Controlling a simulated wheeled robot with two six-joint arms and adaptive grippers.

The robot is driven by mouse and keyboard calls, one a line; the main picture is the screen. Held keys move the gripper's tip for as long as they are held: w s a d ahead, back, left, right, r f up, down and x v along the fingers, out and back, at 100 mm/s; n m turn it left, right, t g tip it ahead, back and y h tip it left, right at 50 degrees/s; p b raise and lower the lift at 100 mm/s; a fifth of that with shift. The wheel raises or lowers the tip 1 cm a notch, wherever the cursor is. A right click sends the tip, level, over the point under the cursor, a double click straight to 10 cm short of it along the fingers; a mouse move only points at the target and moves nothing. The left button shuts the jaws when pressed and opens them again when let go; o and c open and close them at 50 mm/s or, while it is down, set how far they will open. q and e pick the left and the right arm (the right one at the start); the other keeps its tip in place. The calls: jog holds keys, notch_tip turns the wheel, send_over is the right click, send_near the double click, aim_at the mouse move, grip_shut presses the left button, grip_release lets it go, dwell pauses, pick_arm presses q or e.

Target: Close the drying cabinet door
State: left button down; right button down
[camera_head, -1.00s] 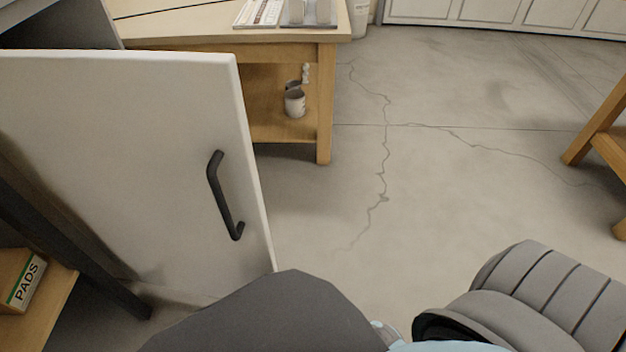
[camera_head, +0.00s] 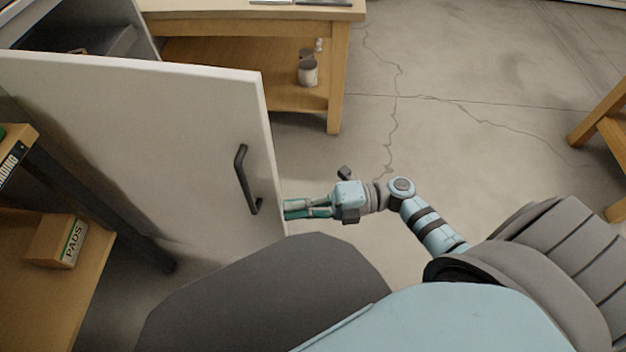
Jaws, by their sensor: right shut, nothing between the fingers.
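The drying cabinet door (camera_head: 180,150) is a light grey-white panel standing open at the left of the head view. A dark bar handle (camera_head: 246,180) is on its face near the free edge. Part of the cabinet's dark interior (camera_head: 75,42) shows behind the door's top edge. My right gripper (camera_head: 287,209) is shut and empty, with its fingertips at the door's free edge, below and right of the handle. I cannot tell whether the fingers touch the door. My left gripper is not in view.
A wooden bench (camera_head: 330,70) with cans on its lower shelf stands behind the door. A shelf with a box marked PADS (camera_head: 57,241) is at lower left. Another wooden stand (camera_head: 600,130) is at the right. The concrete floor (camera_head: 480,110) between is clear.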

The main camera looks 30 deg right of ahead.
jog(key=w, duration=0.2)
jog(key=w+a+b, duration=0.1)
jog(key=w, duration=0.1)
jog(key=shift+w, duration=0.2)
jog(key=shift+b, duration=0.3)
